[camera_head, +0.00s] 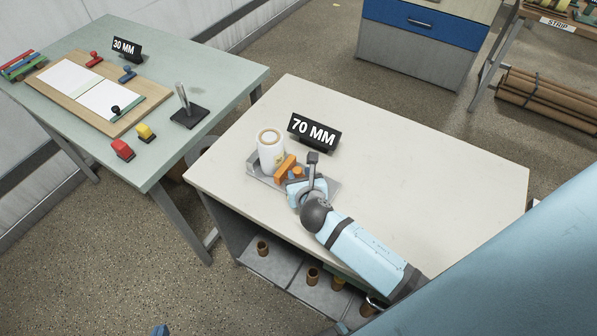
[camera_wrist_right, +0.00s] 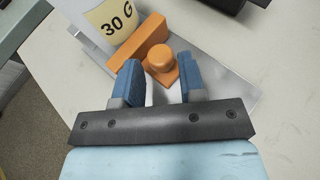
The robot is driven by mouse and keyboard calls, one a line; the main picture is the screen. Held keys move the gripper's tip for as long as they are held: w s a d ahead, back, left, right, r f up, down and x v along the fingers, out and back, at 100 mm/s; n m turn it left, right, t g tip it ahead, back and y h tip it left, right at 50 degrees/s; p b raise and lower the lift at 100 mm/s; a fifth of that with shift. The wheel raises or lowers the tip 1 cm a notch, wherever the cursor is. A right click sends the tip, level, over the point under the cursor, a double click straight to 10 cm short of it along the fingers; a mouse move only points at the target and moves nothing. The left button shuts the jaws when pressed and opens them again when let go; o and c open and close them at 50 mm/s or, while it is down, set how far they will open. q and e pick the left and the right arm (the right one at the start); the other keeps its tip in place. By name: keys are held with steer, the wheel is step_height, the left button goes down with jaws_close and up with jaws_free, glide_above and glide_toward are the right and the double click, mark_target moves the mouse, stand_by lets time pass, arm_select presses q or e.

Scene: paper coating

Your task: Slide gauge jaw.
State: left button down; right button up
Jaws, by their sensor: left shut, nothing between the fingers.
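The gauge (camera_head: 325,187) is a grey metal plate on the cream table. Its orange jaw (camera_head: 285,166) is an upright bar beside a white roll (camera_head: 270,150). An orange knob (camera_head: 297,172) stands on the jaw's foot. In the right wrist view are the jaw (camera_wrist_right: 140,42), the knob (camera_wrist_right: 160,62) and the roll's "30 G" label (camera_wrist_right: 115,22). My right gripper (camera_wrist_right: 160,80) is open, with one blue finger on each side of the knob's foot and gaps visible. Only a blue tip of my left gripper (camera_head: 160,330) shows at the bottom edge, shut and empty.
A black "70 MM" sign (camera_head: 314,132) stands behind the gauge. The cream table (camera_head: 440,180) is clear to the right. A green table (camera_head: 215,75) at left holds a board, stamps and a "30 MM" sign (camera_head: 127,48). Small brown rolls (camera_head: 263,248) sit on the shelf below.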

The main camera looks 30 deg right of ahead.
steer(key=shift+x, duration=1)
jaws_close()
steer(key=s+d+p, duration=0.1)
steer(key=s+p, duration=0.1)
steer(key=s, duration=0.1)
steer(key=s+d+p, duration=0.1)
steer(key=shift+s+d+r+p, duration=0.15)
steer(key=shift+s+d+p, duration=0.1)
steer(key=shift+d+p, duration=0.1)
steer(key=shift+f, duration=0.2)
steer(key=shift+c, duration=0.6)
jaws_free()
steer(key=shift+o, duration=0.6)
steer(key=shift+s+d, duration=0.1)
steer(key=shift+s, duration=0.05)
